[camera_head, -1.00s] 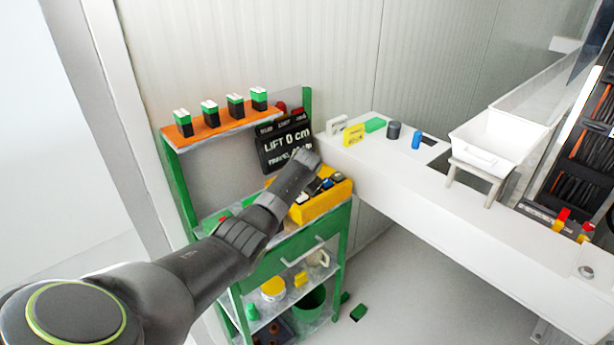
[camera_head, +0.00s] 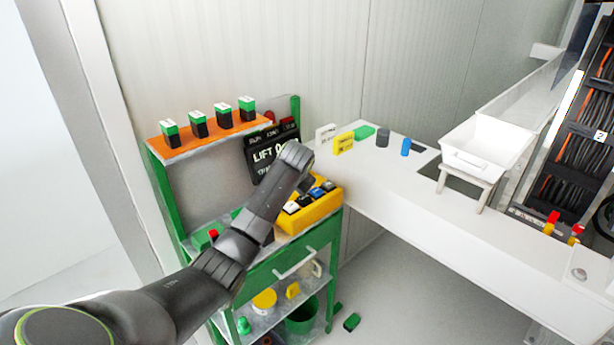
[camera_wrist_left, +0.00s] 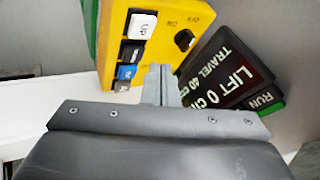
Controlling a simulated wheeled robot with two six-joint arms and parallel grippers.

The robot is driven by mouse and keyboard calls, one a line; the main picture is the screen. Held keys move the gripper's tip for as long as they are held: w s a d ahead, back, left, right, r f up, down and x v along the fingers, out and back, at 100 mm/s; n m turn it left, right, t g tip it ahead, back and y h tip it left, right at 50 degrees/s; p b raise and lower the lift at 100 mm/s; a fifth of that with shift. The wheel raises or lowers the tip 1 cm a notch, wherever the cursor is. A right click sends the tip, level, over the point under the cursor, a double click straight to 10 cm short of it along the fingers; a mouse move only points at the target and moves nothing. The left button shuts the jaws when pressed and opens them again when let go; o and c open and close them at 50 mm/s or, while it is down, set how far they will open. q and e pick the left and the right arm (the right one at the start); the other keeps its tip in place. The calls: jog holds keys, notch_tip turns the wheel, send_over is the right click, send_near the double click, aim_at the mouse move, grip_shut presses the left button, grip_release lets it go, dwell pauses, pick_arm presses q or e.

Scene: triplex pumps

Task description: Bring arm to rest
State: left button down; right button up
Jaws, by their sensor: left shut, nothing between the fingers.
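My left arm enters the head view from the lower left and reaches up over the green cart. Its gripper end (camera_head: 296,154) is in front of the black display board, above the yellow control box (camera_head: 318,212), and covers part of the display text. In the left wrist view, the two grey fingers (camera_wrist_left: 160,84) are shut together with nothing between them. The yellow control box (camera_wrist_left: 150,50) with its buttons and black knob appears beyond them, and the display board (camera_wrist_left: 232,75) reading "LIFT 0 cm" lies to the right. My right gripper is not in view.
The green cart (camera_head: 168,215) has an orange top shelf (camera_head: 208,139) with several green-black blocks. A white bench (camera_head: 400,190) runs to the right and holds small parts and a white tray (camera_head: 486,150).

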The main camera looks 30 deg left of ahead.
pick_arm(q)
jog(key=shift+s+d+r, duration=0.1)
jog(key=shift+s, duration=0.05)
jog(key=s+d+f+g+h, duration=0.1)
jog(key=s+d+f, duration=0.2)
jog(key=s+f, duration=0.65)
jog(key=s+d+f+h, duration=0.15)
jog(key=s+f, duration=0.45)
jog(key=s, duration=0.6)
jog(key=s+d+r+n+g, duration=0.1)
jog(key=s+d, duration=0.1)
jog(key=s, duration=1)
jog(key=s+d+n, duration=0.1)
jog(key=s+d, duration=0.2)
jog(key=s, duration=0.9)
notch_tip(320, 180, down, 27)
jog(key=a+g+b, duration=0.1)
jog(key=a+b, duration=0.1)
jog(key=s+d+f+g+h, duration=0.1)
jog(key=s+f, duration=1.4)
jog(key=f, duration=0.1)
jog(key=shift+s+d+g+b, duration=0.2)
jog(key=shift+d+g+b, duration=0.1)
jog(key=shift+d+b, duration=0.1)
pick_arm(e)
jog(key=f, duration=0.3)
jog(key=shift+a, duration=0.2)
